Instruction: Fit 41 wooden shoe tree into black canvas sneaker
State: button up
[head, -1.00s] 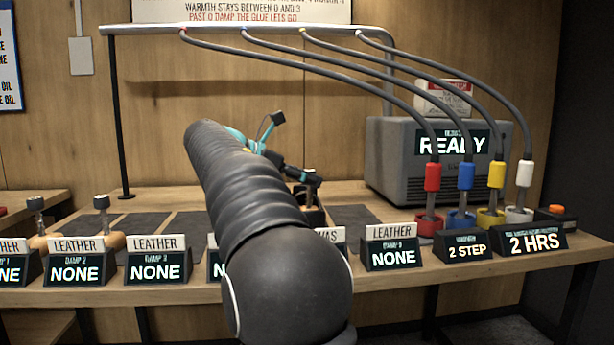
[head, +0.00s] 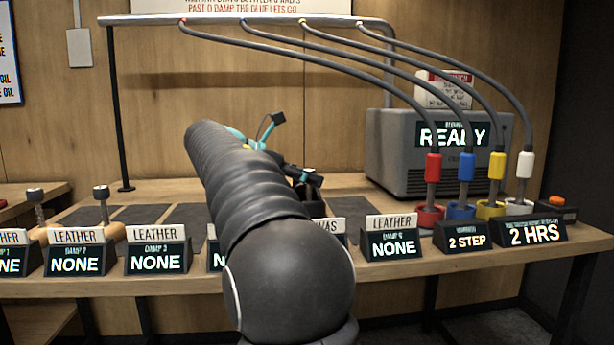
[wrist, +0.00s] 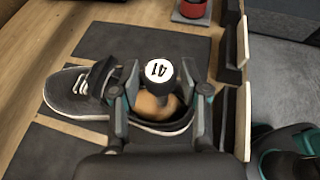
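The black canvas sneaker (wrist: 78,94), with a white sole edge, lies on a dark mat in the wrist view, toe to the left. The wooden shoe tree (wrist: 154,106) sits in its opening; its dark knob (wrist: 159,71) carries a white cap marked 41. How deep the tree sits is hidden. My gripper (wrist: 160,82) has a finger on each side of the knob, with visible gaps, so it looks open around it. In the head view my gripper (head: 310,180) is partly hidden behind my arm, low over the bench.
The bench (head: 345,183) holds a row of signs, including a LEATHER sign (head: 391,235) at its front edge. Two other knobbed shoe trees (head: 102,205) stand at left. A grey READY machine (head: 440,150) and coloured hose ends (head: 432,168) stand at right; hoses arch overhead.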

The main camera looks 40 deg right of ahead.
jog(key=shift+o, duration=0.2)
jog(key=v, duration=1.2)
